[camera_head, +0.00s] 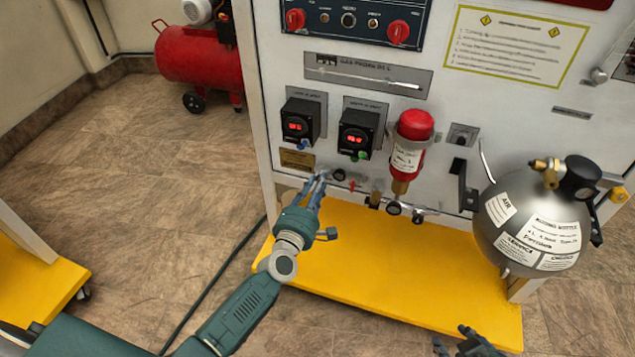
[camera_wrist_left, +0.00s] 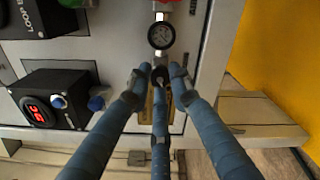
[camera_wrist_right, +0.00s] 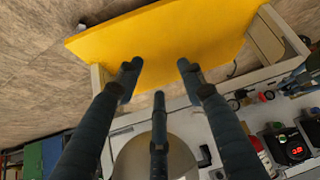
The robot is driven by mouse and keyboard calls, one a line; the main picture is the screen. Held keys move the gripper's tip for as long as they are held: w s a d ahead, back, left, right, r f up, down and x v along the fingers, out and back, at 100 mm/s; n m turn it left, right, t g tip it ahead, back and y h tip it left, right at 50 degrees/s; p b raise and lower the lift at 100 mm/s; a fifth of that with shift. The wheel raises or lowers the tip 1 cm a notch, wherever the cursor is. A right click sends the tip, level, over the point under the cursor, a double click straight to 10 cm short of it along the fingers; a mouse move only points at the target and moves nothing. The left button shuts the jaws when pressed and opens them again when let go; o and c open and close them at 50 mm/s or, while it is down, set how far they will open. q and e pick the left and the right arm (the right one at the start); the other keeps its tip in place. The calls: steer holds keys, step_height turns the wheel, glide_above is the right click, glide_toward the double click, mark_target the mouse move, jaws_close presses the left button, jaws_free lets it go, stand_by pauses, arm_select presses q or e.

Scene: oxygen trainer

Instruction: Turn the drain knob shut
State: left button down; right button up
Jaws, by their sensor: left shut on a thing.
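The drain knob is a small dark knob (camera_wrist_left: 160,76) at the low edge of the white panel, just beside a round gauge (camera_wrist_left: 161,36). In the left wrist view my left gripper (camera_wrist_left: 158,80) has its three blue fingers closed around the knob, which they partly hide. In the head view my left gripper (camera_head: 319,179) reaches the panel's lower edge, left of the gauge (camera_head: 338,174), and the knob is hidden by the fingers. Which way the knob is turned cannot be told. My right gripper (camera_wrist_right: 158,72) is open and empty, its fingers spread, low at the front right.
Two black units with red displays (camera_head: 299,121) sit above the left gripper. A red cylinder (camera_head: 407,150) and a silver air bottle (camera_head: 532,222) stick out to the right. A yellow base shelf (camera_head: 400,270) lies below. A red compressor (camera_head: 195,55) stands at the back left.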

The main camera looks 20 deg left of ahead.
steer(key=s+d+g+h+p, duration=0.1)
steer(key=s+d+g+p, duration=0.25)
steer(key=s, duration=0.55)
arm_select(q)
steer(key=shift+s+d+f+m+p, duration=0.15)
steer(key=shift+m+p, duration=0.6)
steer(key=shift+m, duration=4.75)
steer(key=shift+w+d+f+m+p, duration=0.1)
steer(key=shift+m+p, duration=0.6)
steer(key=shift+m, duration=4.8)
arm_select(e)
step_height(320, 180, down, 12)
steer(key=w+a+g, duration=0.1)
steer(key=shift+w, duration=0.15)
arm_select(q)
steer(key=shift+f, duration=0.1)
arm_select(e)
steer(key=shift+a+f, duration=0.1)
steer(key=shift+a, duration=0.05)
arm_select(q)
steer(key=c, duration=1.6)
jaws_free()
steer(key=shift+o, duration=0.2)
steer(key=shift+a, duration=0.1)
